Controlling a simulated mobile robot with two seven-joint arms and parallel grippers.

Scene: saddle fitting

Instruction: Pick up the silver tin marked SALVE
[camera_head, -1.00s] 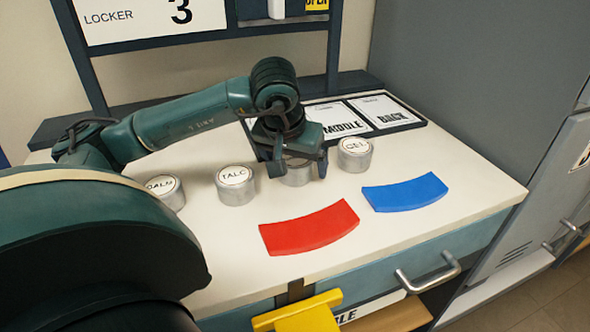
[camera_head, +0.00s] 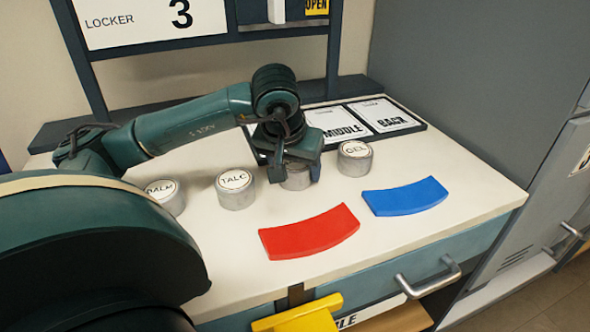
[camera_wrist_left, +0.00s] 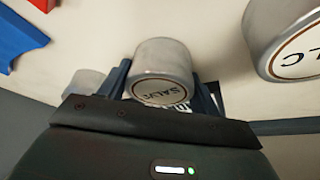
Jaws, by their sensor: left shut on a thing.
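The silver tin marked SALVE (camera_wrist_left: 163,62) sits between the fingers of my left gripper (camera_wrist_left: 163,90) in the left wrist view, and its label can be read there. In the head view the same tin (camera_head: 296,181) shows only its lower front, its top hidden by my left gripper (camera_head: 298,172). The gripper points down from above and is shut on the tin. The tin appears to be at the counter surface; I cannot tell whether it is clear of it. My right gripper is not in view.
Silver tins marked BALM (camera_head: 166,195) and TALC (camera_head: 235,189) stand to the left, and GEL (camera_head: 355,159) to the right. A red curved pad (camera_head: 309,232) and a blue curved pad (camera_head: 405,196) lie in front. Labelled cards MIDDLE and BACK (camera_head: 386,114) lie behind.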

